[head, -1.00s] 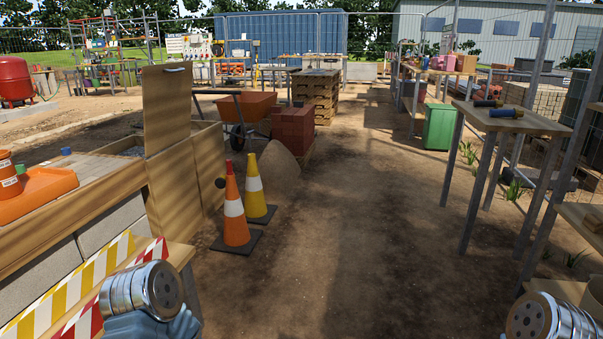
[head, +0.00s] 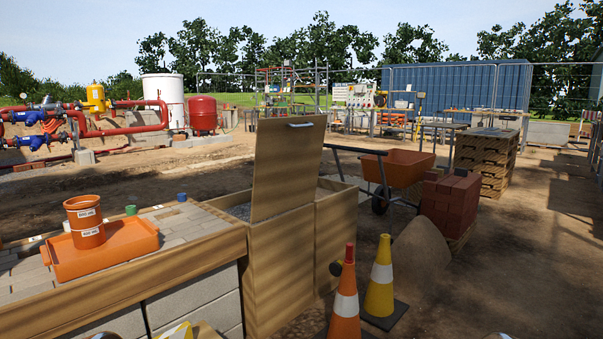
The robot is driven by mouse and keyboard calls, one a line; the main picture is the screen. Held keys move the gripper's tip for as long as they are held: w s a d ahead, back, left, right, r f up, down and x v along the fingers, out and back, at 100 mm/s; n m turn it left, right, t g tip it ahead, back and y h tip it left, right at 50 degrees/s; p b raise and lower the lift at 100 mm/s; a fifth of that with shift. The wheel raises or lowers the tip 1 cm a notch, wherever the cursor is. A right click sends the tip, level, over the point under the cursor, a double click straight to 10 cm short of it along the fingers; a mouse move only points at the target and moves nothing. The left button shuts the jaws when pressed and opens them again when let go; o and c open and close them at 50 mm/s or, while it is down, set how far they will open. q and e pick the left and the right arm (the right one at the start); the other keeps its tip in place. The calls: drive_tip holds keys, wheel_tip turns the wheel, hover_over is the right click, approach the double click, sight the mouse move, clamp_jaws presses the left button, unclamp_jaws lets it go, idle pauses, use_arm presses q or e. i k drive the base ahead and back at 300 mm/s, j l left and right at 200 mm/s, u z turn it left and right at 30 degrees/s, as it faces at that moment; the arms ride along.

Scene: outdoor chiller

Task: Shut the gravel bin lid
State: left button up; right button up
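The gravel bin (head: 285,265) is a wooden box just right of the paved bench. Its wooden lid (head: 287,170) stands open, upright, with a metal handle (head: 300,125) near its top edge. Grey gravel (head: 240,211) shows inside, left of the lid. Neither gripper shows in the head view; only small metallic bits of my arms appear at the bottom edge.
A paved bench (head: 110,290) with an orange tray (head: 100,250) and orange pot (head: 85,222) stands left of the bin. Traffic cones (head: 380,278), a dirt mound (head: 420,255), bricks (head: 450,208) and a wheelbarrow (head: 398,168) stand to the right. Open dirt lies at far right.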

sight(288, 152)
drive_tip(key=i+l+u, duration=0.15)
drive_tip(key=i+l, duration=0.15)
drive_tip(key=i+l+u, duration=0.15)
drive_tip(key=i+l, duration=0.15)
drive_tip(key=l, duration=0.3)
